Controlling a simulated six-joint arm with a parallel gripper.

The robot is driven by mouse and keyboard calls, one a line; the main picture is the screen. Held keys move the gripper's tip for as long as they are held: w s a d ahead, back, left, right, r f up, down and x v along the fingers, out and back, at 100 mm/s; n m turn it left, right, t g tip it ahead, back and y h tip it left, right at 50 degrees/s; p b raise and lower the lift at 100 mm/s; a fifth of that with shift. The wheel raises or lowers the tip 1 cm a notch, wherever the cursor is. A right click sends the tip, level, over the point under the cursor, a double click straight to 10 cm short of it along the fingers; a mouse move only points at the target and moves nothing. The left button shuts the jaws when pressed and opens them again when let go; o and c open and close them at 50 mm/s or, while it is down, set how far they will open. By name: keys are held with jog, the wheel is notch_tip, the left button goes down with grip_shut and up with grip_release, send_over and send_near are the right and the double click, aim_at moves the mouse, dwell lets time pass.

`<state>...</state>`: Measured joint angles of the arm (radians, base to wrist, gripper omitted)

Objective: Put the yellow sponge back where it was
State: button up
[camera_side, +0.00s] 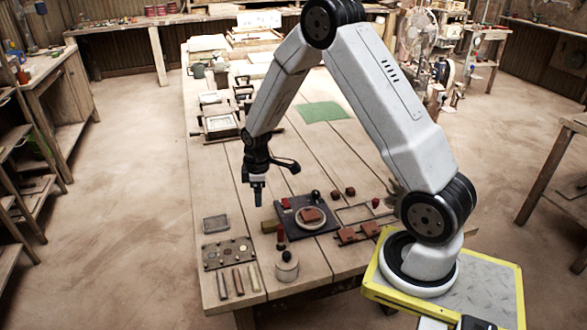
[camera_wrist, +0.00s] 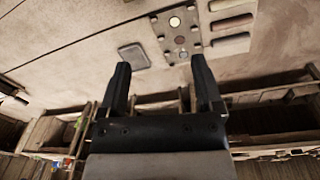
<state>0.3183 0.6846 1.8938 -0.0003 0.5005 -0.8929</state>
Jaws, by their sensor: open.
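I cannot tell if the two touch. My gripper (camera_side: 258,199) hangs pointing down above the table, up and slightly left of the block in the side view. In the wrist view my gripper (camera_wrist: 162,70) has its two dark fingers wide apart with nothing between them. The sponge does not show in the wrist view.
The board carries a pale ring with a red-brown tile (camera_side: 310,215). A grey tray (camera_side: 215,224), a plate with round samples (camera_side: 228,253), several bars (camera_side: 238,281) and a round pot (camera_side: 287,270) stand near the front. A green mat (camera_side: 323,112) lies farther back.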

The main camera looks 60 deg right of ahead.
jog(key=s+a+r+m+t, duration=0.1)
jog(key=s+a+r+m, duration=0.2)
jog(key=s+a+r, duration=0.2)
jog(key=s+a+r+m, duration=0.3)
jog(key=s+a+r, duration=0.1)
jog(key=s+a, duration=0.4)
jog(key=shift+s+a+r+m+t, duration=0.3)
jog(key=shift+s+a+r+t, duration=0.05)
jog(key=shift+s+a+t, duration=0.05)
dwell(0.6)
